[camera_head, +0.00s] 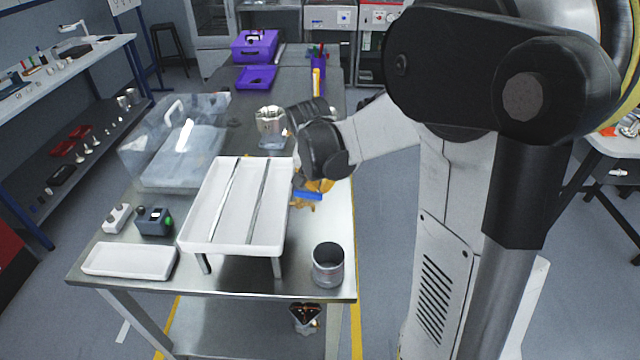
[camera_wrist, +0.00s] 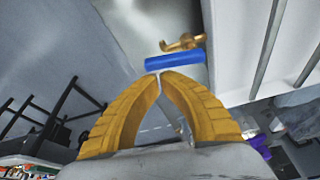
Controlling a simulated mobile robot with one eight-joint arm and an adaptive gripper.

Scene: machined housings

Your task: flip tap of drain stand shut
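The drain stand (camera_head: 190,238) is a white tray on legs on the steel table, with two thin rods lying along it. Its tap has a blue handle (camera_head: 307,196) at the tray's right side, which also shows crosswise in the wrist view (camera_wrist: 175,60). The brass tap body (camera_wrist: 183,42) sits just beyond the handle. My gripper (camera_wrist: 159,74) has yellow fingers with the tips together, nothing between them. The tips are at the handle's near edge, left of its middle; I cannot tell whether they touch. In the head view my gripper (camera_head: 319,185) is beside the tray, partly hidden by my wrist.
A dark-topped metal cup (camera_head: 328,268) stands at the table's front right. A clear bin (camera_head: 165,150), a silver pot (camera_head: 270,122), a small grey device (camera_head: 154,221) and a white shallow tray (camera_head: 130,261) are also on the table. Open floor lies right of the table.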

